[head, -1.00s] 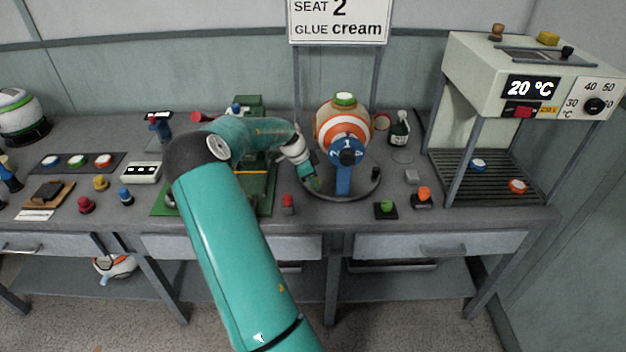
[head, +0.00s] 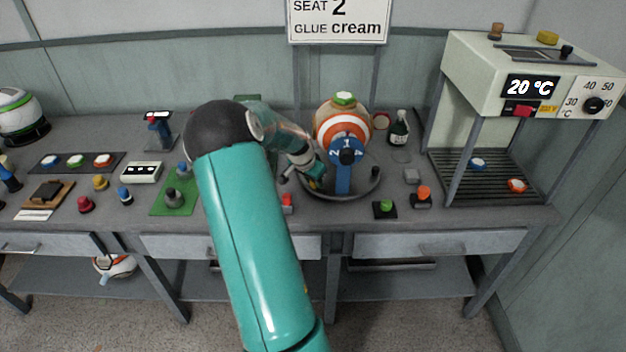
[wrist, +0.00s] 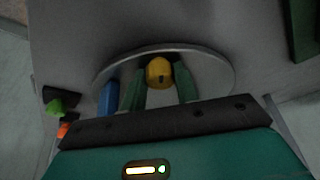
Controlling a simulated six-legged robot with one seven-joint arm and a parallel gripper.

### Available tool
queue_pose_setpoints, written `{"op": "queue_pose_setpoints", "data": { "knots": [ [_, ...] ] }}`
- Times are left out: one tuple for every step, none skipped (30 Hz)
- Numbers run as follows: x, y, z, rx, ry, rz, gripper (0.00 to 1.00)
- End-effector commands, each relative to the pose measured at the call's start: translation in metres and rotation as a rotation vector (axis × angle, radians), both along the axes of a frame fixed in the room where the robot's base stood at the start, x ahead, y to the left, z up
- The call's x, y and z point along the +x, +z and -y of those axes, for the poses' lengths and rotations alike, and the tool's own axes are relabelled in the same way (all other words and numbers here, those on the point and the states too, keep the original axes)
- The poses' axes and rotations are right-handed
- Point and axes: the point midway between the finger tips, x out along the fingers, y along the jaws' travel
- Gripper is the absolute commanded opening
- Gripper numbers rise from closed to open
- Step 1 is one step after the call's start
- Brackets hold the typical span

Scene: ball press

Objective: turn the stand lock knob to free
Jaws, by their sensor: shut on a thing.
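The stand has a round grey base (head: 370,192) and a blue post (head: 343,181) with a numbered dial head (head: 347,152). An orange-and-white striped ball (head: 329,124) with a green top sits behind the dial. In the wrist view, a round yellow knob (wrist: 158,67) with a dark mark lies between the two green fingers of my gripper (wrist: 159,88). The gripper is shut on this knob, low over the stand's base, left of the blue post. In the head view, my gripper (head: 316,184) hides most of the knob.
A red button (head: 287,200) stands left of the base; green (head: 385,207) and orange (head: 423,194) buttons stand to the right. A dark bottle (head: 400,128) stands behind. The heater (head: 530,85) is at the right. My arm covers part of the green fixture area.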

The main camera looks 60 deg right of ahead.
Motion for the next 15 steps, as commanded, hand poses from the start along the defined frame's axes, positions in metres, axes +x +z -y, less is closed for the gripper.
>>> {"op": "queue_pose_setpoints", "data": {
  "knots": [
    [-0.0011,0.0009,-0.0001,0.000,0.031,0.004,0.07],
    [-0.0011,0.0007,-0.0002,0.002,0.053,0.002,0.07],
    [-0.0017,0.0008,0.0003,0.000,0.078,0.002,0.07],
    [-0.0012,0.0009,0.0001,-0.001,0.095,0.003,0.07],
    [-0.0012,0.0011,0.0001,-0.001,0.113,0.003,0.07],
    [-0.0019,0.0011,0.0003,0.000,0.133,0.002,0.07],
    [-0.0016,0.0008,0.0001,0.001,0.147,0.002,0.07],
    [-0.0015,0.0007,-0.0001,0.000,0.161,0.001,0.07],
    [-0.0019,0.0006,0.0001,0.000,0.175,0.001,0.07],
    [-0.0021,0.0005,0.0001,0.000,0.186,0.001,0.07],
    [-0.0020,0.0004,0.0000,0.001,0.194,0.001,0.07],
    [-0.0018,0.0004,-0.0002,0.001,0.205,0.001,0.07],
    [-0.0017,0.0004,-0.0003,0.001,0.211,0.000,0.07],
    [-0.0017,0.0004,-0.0003,0.001,0.217,0.000,0.07],
    [-0.0017,0.0005,-0.0002,0.001,0.222,0.000,0.07]
  ]
}}
